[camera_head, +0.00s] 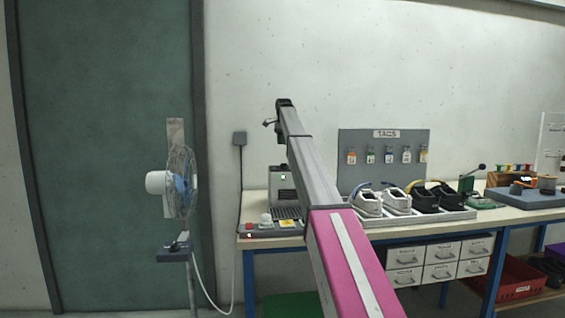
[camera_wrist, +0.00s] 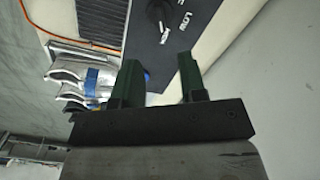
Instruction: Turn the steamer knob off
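In the wrist view a black knob (camera_wrist: 160,12) sits on a dark panel (camera_wrist: 168,48) at the top, cut by the frame edge. White lettering on the panel includes LOW; its exact setting is too small to tell. My gripper (camera_wrist: 157,84) has two green fingers spread apart with nothing between them. They stand below the knob in the picture, apart from it. In the head view a grey boxy machine (camera_head: 281,178) stands at the table's left end, partly behind my arm. I cannot make out the black knob there.
The table (camera_head: 440,229) holds a shoe tray (camera_head: 440,218) with white and black shoes, and a low control box (camera_head: 270,230) at its left end. A fan (camera_head: 180,184) stands left of the table. Drawers (camera_head: 440,262) and a red crate (camera_head: 520,278) are underneath.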

